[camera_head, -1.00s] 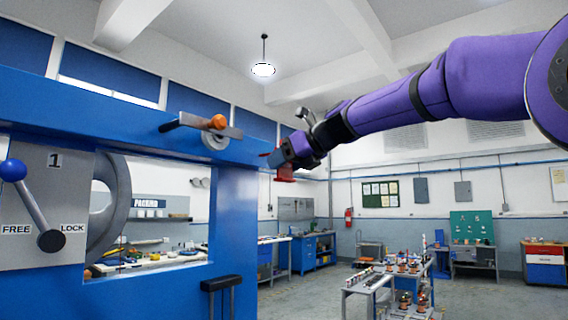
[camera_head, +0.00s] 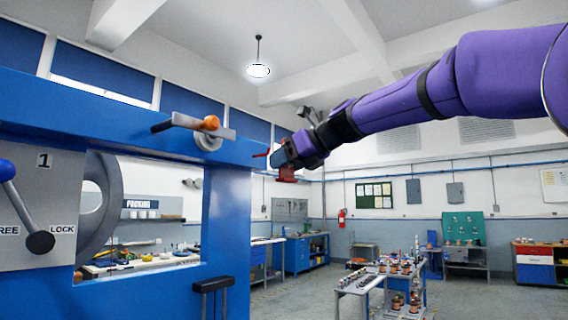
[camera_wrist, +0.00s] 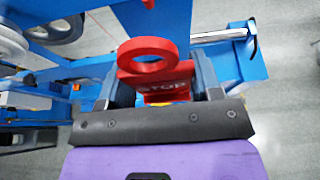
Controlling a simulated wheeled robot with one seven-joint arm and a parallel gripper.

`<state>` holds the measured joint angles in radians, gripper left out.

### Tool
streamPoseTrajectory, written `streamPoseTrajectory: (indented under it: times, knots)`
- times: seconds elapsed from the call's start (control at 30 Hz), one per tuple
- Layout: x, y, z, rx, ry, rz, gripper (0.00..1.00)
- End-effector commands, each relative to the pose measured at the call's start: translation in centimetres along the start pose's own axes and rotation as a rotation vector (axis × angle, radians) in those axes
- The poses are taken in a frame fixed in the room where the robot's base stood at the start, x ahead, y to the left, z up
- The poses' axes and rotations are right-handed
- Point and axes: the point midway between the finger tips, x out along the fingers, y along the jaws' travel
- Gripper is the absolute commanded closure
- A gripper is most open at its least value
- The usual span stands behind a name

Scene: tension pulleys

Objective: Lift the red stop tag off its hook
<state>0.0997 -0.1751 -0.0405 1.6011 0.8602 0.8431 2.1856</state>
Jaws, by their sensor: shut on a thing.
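The red stop tag (camera_wrist: 157,72) shows in the wrist view, with a round ring on top and the word STOP on its plate. My gripper (camera_wrist: 166,90) is shut on the plate, one finger on each side. The ring stands clear above the fingers, and I see nothing passing through it. In the head view, my gripper (camera_head: 284,158) is just right of the blue frame's upper beam, and a red part of the tag (camera_head: 287,174) shows below it. A thin red peg (camera_head: 262,155) sticks out near the beam's end; I cannot tell if it is the hook.
The blue frame (camera_head: 225,225) fills the left, with a FREE/LOCK lever (camera_head: 30,225) and an orange-knobbed crank (camera_head: 205,126). Open floor (camera_head: 300,297) lies to the right, with a low cart of parts (camera_head: 385,283) farther back.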

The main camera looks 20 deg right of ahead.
Motion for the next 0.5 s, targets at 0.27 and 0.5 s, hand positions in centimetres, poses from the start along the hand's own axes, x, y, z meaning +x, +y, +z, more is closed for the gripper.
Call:
streamPoseTrajectory:
  times: [0.27,0.5]
  knots:
    - [-0.7,0.0,-0.3,0.001,0.0,0.0,0.64]
    - [-1.2,0.0,-0.6,0.001,0.001,0.0,0.64]
